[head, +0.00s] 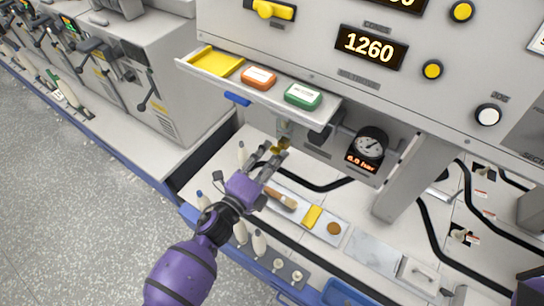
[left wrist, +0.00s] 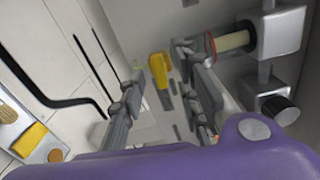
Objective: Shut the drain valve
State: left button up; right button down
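A small yellow valve handle (head: 285,145) sits under the machine's front, below the drawer. In the left wrist view the yellow handle (left wrist: 158,68) hangs from a grey surface, just beyond my fingertips and in line with the gap between them. My left gripper (head: 273,153) is open, its fingers spread and pointing at the handle. I cannot tell whether a finger touches it. In the left wrist view the two grey fingers of my left gripper (left wrist: 162,75) are apart with nothing held between them. My right gripper is not in view.
An open drawer (head: 187,66) with yellow, orange and green items is above the gripper. A pressure gauge (head: 369,146) reads about 6.0 bar to the right. A tray with a brush (head: 281,199) lies below. A cylinder with a red ring (left wrist: 231,41) is beside the right finger.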

pick_arm(q)
jog(key=shift+w+d, duration=0.15)
jog(key=shift+w, duration=0.05)
jog(key=shift+c, duration=0.2)
grip_shut()
jog(key=shift+n, duration=0.6)
jog(key=shift+o, duration=0.2)
grip_release()
jog(key=shift+s, duration=0.1)
jog(key=v, duration=1.2)
